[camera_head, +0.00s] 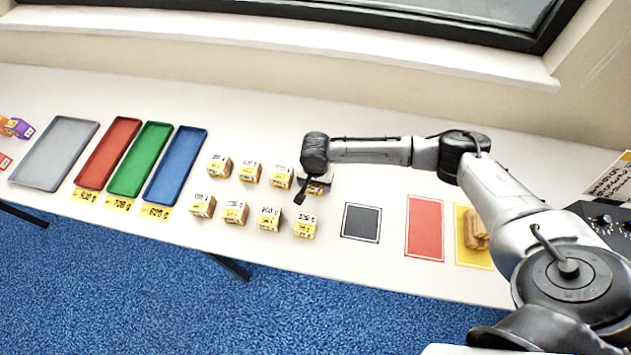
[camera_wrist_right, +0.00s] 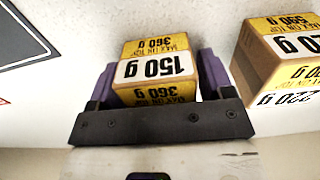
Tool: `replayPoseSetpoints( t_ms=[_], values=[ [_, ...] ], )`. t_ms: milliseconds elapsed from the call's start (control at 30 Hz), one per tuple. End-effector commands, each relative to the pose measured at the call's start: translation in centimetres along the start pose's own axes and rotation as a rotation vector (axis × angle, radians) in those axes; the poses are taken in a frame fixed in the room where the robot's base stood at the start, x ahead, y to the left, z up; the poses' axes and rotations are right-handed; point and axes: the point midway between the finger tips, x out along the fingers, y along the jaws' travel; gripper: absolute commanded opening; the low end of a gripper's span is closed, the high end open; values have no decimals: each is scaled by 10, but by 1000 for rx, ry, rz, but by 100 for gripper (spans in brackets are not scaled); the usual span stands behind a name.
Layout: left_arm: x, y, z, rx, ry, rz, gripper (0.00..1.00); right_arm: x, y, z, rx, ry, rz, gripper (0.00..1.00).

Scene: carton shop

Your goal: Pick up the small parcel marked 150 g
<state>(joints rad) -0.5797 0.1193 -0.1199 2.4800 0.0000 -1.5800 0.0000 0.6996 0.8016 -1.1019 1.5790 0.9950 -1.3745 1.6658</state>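The small parcel marked 150 g (camera_wrist_right: 155,68) is a yellow and white box with black print. In the right wrist view it stands between the two purple-grey fingers of my right gripper (camera_wrist_right: 158,88). The fingers are spread a little wider than the box, with a narrow gap at its right side; contact at the left side is unclear. In the head view my right gripper (camera_head: 313,189) reaches down at the right end of the back row of parcels, partly hiding the box there. My left gripper is not in view.
A neighbouring parcel (camera_wrist_right: 278,60) stands close to the right finger in the wrist view. Several similar parcels (camera_head: 236,212) stand in two rows. Grey, red, green and blue trays (camera_head: 176,166) lie to the left. A dark mat (camera_head: 361,222) and a red mat (camera_head: 425,228) lie to the right.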

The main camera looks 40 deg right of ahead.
Motion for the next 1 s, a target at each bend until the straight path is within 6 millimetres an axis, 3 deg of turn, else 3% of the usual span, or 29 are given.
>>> replayPoseSetpoints(
  t_ms=[433, 767, 1000],
  values=[
    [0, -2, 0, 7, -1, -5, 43, 0, 0, 0, 0, 0, 0, 32],
    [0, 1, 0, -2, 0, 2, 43, -4, 0, 0, 0, 0, 0, 32],
    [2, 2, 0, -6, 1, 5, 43, -33, 0, -1, 0, 1, -3, 32]
  ],
)
